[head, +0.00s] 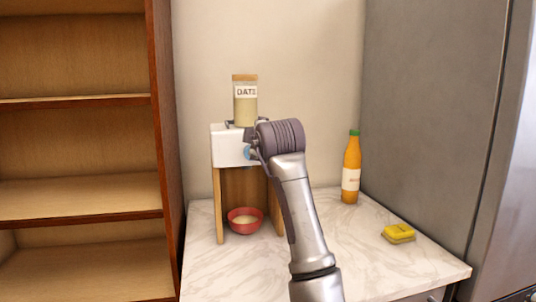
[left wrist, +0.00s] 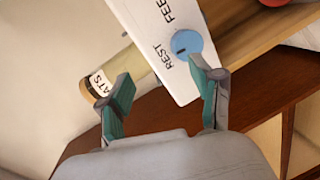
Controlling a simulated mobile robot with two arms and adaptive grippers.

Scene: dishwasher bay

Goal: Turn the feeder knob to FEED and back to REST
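The feeder (head: 228,146) is a white box on wooden legs, with a jar (head: 245,108) of pale contents on top. Its blue round knob (left wrist: 186,44) shows on the white face between the printed words REST and FEED. A dark mark on the knob lies on the side towards REST. In the head view the knob (head: 247,152) is partly hidden by my left gripper (head: 254,148). In the left wrist view my left gripper (left wrist: 160,72) is open and empty, its fingers apart just short of the knob. My right gripper is out of view.
A red bowl (head: 245,220) with pale contents stands under the feeder on the marble counter (head: 340,257). An orange bottle (head: 351,170) and a yellow sponge (head: 399,233) are to the right. Wooden shelves (head: 80,150) stand left; a grey appliance (head: 430,110) stands right.

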